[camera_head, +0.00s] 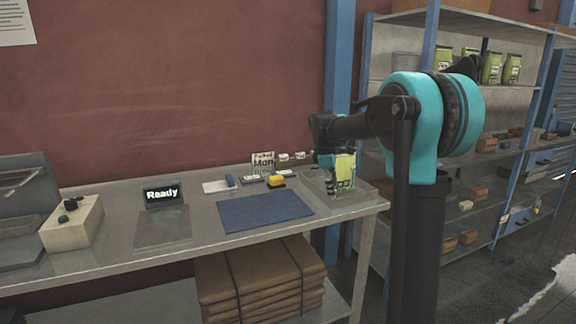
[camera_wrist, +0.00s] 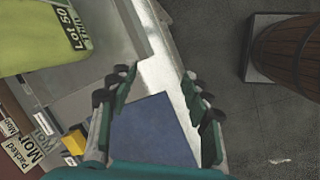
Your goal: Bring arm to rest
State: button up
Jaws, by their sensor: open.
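The bag (camera_wrist: 38,38), with a dark "Lot 50" label, is at the upper left there, outside the jaws. In the head view the gripper partly hides the bag. My arm is bent, with its teal joint raised at the right.
A blue mat (camera_head: 265,211) lies on the workbench (camera_head: 345,222). A yellow block (camera_head: 276,181) and printed signs (camera_head: 263,162) are behind it. A "Ready" display (camera_head: 163,195) stands left. Shelves (camera_head: 480,190) with similar bags are behind my arm.

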jog(key=s+d+f+m, duration=0.1)
jog(key=s+f+m, duration=0.4)
jog(key=s, duration=0.6)
jog(key=s+d+f+m+t+y, duration=0.1)
jog(key=s+f+m, duration=0.4)
jog(key=s+f, duration=0.3)
jog(key=s+d+f+m+y, duration=0.1)
jog(key=s+f+m, duration=0.4)
jog(key=s, duration=1)
notch_tip(320, 180, down, 2)
jog(key=shift+f+t, duration=0.1)
jog(key=shift+t, duration=0.3)
